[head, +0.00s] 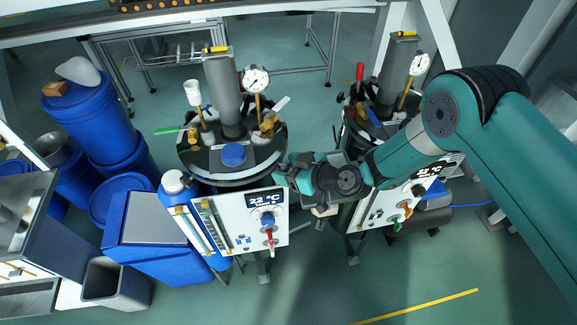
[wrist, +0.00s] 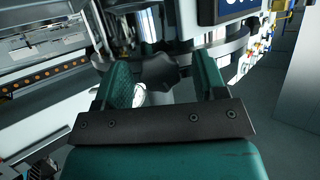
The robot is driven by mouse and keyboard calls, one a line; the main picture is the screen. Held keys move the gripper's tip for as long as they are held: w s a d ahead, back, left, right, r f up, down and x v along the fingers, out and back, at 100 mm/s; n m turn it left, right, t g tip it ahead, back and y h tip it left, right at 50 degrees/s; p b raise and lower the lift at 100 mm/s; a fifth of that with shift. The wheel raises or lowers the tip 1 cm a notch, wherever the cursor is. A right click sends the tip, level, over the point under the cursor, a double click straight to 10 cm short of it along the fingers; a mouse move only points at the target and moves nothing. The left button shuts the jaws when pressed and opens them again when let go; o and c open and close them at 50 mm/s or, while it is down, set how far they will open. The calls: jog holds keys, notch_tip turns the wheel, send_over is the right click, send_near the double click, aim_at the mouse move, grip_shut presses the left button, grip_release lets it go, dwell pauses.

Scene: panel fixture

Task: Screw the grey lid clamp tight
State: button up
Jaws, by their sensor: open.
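My gripper (wrist: 163,78) is open in the wrist view, with one green finger on each side. A dark grey lobed knob (wrist: 160,72), apparently the lid clamp's, sits between the fingertips with a gap showing on the right. I cannot tell whether the left finger touches it. In the head view my gripper (head: 287,172) is at the right edge of the left vessel's round lid (head: 222,174). The clamp cannot be made out there, behind or beside my gripper.
The left vessel carries a pressure gauge (head: 256,79), a grey column (head: 223,95) and a blue cap (head: 233,154). A white panel (head: 240,222) with a display and a red valve hangs below. A second vessel stands close on the right, behind my arm. Blue drums (head: 92,120) stand left.

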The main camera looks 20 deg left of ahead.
jog(key=c, duration=0.9)
jog(key=shift+f+b, duration=0.1)
jog(key=shift+b, duration=0.4)
jog(key=shift+w+f+m+g+b, duration=0.15)
jog(key=shift+m+g+b, duration=0.25)
jog(key=shift+b, duration=0.45)
jog(key=m+g+b, duration=0.1)
jog(key=m+b, duration=0.1)
jog(key=b, duration=0.2)
jog(key=shift+f+m+y, duration=0.1)
jog(key=shift+m+y, duration=0.2)
jog(key=shift+y, duration=0.1)
jog(key=m+g+b, duration=0.1)
jog(key=b, duration=0.2)
jog(key=shift+d+m, duration=0.1)
jog(key=shift+m, duration=0.2)
jog(key=shift+r+m+g+y+b, duration=0.2)
jog(key=shift+m+g+y+b, duration=0.5)
jog(key=shift+m+b, duration=0.6)
jog(key=shift+r, duration=0.1)
